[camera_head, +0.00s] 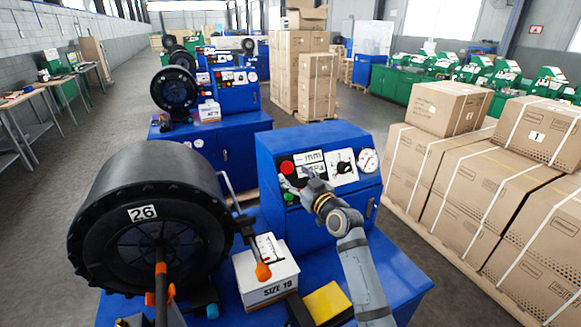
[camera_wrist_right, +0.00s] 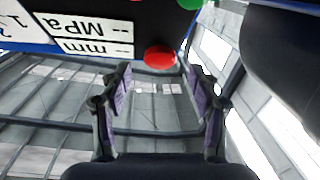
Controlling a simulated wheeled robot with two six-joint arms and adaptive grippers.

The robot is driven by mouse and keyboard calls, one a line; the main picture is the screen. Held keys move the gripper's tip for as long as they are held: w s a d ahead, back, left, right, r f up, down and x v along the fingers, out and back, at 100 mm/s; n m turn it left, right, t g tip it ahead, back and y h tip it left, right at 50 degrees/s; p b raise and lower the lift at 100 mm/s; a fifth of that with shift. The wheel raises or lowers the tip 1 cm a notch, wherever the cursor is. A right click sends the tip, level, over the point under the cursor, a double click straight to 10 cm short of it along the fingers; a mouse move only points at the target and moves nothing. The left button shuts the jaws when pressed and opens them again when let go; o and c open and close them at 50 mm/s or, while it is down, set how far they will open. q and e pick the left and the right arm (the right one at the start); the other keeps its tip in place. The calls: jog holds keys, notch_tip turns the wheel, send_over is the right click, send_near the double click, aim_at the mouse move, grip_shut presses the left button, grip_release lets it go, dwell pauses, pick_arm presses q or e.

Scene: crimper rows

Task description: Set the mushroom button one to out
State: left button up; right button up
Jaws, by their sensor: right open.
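The red mushroom button (camera_head: 287,167) sits at the upper left of the front panel on the nearest blue crimper (camera_head: 277,143). In the right wrist view the red button (camera_wrist_right: 160,57) shows just ahead of the fingertips, near the middle between them. My right gripper (camera_head: 299,183) is in front of the panel, a little below and right of the button. In the wrist view its two fingers (camera_wrist_right: 162,82) are apart with nothing between them. I cannot tell whether the button is pressed in or out. My left gripper is not in view.
A green button (camera_head: 289,197) sits below the red one. A display with mm and MPa (camera_head: 310,161), a switch plate and a gauge (camera_head: 368,161) are to the right. A large black crimping head (camera_head: 150,215) stands at left, a white box (camera_head: 266,278) in front. Cartons (camera_head: 470,185) stand right.

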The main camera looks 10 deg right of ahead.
aim_at(289, 169)
jog(key=shift+x, duration=1.55)
grip_shut()
